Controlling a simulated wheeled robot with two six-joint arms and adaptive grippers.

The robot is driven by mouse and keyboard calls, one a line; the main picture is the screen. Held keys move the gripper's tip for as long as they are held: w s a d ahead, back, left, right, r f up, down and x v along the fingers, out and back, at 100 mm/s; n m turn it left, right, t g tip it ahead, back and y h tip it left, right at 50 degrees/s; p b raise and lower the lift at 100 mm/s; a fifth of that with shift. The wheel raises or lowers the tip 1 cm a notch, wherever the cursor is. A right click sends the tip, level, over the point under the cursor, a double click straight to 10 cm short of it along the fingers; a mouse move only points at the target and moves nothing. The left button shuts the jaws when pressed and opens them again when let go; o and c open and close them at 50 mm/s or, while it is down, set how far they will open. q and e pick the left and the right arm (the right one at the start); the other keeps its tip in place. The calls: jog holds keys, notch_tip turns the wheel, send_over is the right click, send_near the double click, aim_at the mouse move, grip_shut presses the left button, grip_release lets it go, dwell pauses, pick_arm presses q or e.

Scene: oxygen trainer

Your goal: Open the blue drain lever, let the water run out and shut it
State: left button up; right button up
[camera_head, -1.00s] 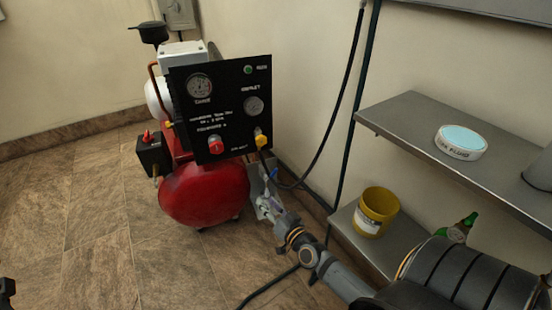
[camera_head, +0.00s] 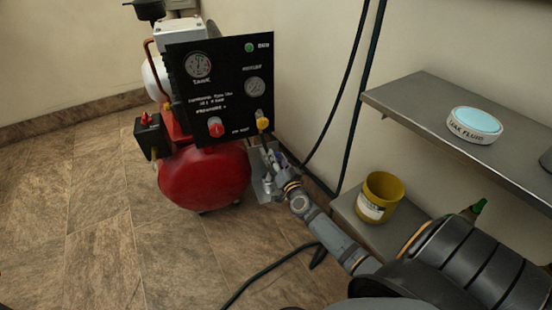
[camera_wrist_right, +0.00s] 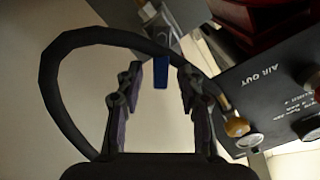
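The blue drain lever (camera_wrist_right: 161,73) shows in the right wrist view as a short narrow blue bar below a grey fitting (camera_wrist_right: 160,32). It lies between the two fingers of my right gripper (camera_wrist_right: 160,84), with visible gaps on both sides. The right gripper is open. In the head view my right gripper (camera_head: 272,172) is beside the right end of the red tank (camera_head: 204,178), below the black gauge panel (camera_head: 222,88). The lever cannot be made out there. No running water can be seen. My left gripper is not in view.
A black hose (camera_wrist_right: 52,105) loops around the left of the gripper in the wrist view. A grey shelf (camera_head: 415,91) with a white tub (camera_head: 474,126), and a yellow bucket (camera_head: 380,190), stand right of the arm. Floor at left is clear.

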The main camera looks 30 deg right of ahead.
jog(key=shift+w+d, duration=0.15)
jog(key=shift+w, duration=0.55)
grip_shut()
